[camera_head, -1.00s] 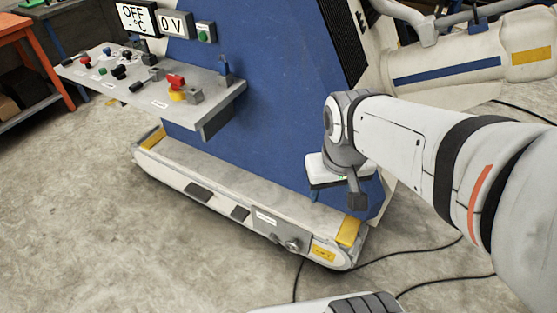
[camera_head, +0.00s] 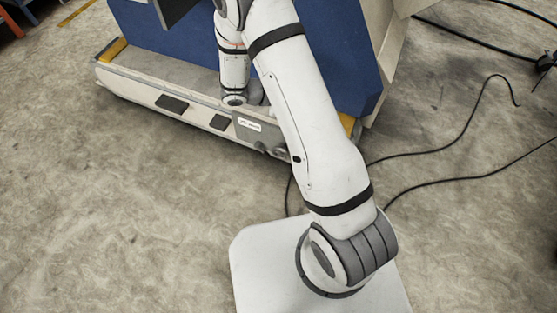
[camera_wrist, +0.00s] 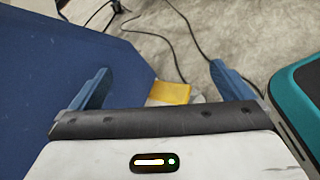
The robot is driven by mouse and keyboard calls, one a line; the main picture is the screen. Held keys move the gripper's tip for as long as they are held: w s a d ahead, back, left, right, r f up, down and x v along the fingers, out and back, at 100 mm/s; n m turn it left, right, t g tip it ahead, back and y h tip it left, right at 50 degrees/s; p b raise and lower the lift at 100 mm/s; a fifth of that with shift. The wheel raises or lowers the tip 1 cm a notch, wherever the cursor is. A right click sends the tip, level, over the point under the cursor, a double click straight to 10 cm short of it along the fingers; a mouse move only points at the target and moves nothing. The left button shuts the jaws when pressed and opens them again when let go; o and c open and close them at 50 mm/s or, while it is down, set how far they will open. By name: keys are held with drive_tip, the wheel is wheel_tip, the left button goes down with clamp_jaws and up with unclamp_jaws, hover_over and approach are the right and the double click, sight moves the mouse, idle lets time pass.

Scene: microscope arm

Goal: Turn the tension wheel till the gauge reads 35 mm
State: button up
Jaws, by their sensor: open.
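A grey panel (camera_head: 241,132) with a white label is set in the near side of the machine's low base, in the head view. Small round knobs (camera_head: 262,147) sit at its lower right, partly behind my arm; I cannot make out a wheel or gauge reading. In the wrist view my gripper (camera_wrist: 160,84) is open, its two blue fingers wide apart with nothing between them but a view of the machine and floor. In the head view my wrist is above the panel and the fingers cannot be made out.
The blue machine body (camera_head: 320,60) rises behind the base; its blue side also fills the left of the wrist view. A yellow corner patch (camera_wrist: 170,92) shows between the fingers. A teal-edged object (camera_wrist: 300,95) is close at right. Black cables (camera_head: 440,148) lie on the floor.

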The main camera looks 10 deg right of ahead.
drive_tip(key=w+a+f+n+t+h+b, duration=0.1)
drive_tip(key=w+a+f+n+t+b, duration=0.15)
drive_tip(key=f, duration=0.55)
drive_tip(key=w+a+f+n+t+h+b, duration=0.1)
drive_tip(key=f+n+t+b, duration=0.15)
drive_tip(key=f, duration=0.55)
drive_tip(key=n+t+y+b, duration=0.5)
drive_tip(key=n+t+b, duration=0.3)
drive_tip(key=n+t, duration=0.3)
approach(280, 155)
drive_tip(key=w+d+g, duration=0.1)
drive_tip(key=w, duration=0.1)
drive_tip(key=shift+n, duration=0.3)
drive_tip(key=x, duration=0.2)
drive_tip(key=b+x, duration=0.1)
drive_tip(key=x, duration=0.4)
drive_tip(key=shift+d+r+b, duration=0.1)
drive_tip(key=shift+r+b, duration=0.25)
drive_tip(key=shift+b, duration=0.05)
drive_tip(key=shift+c, duration=0.6)
drive_tip(key=c, duration=0.8)
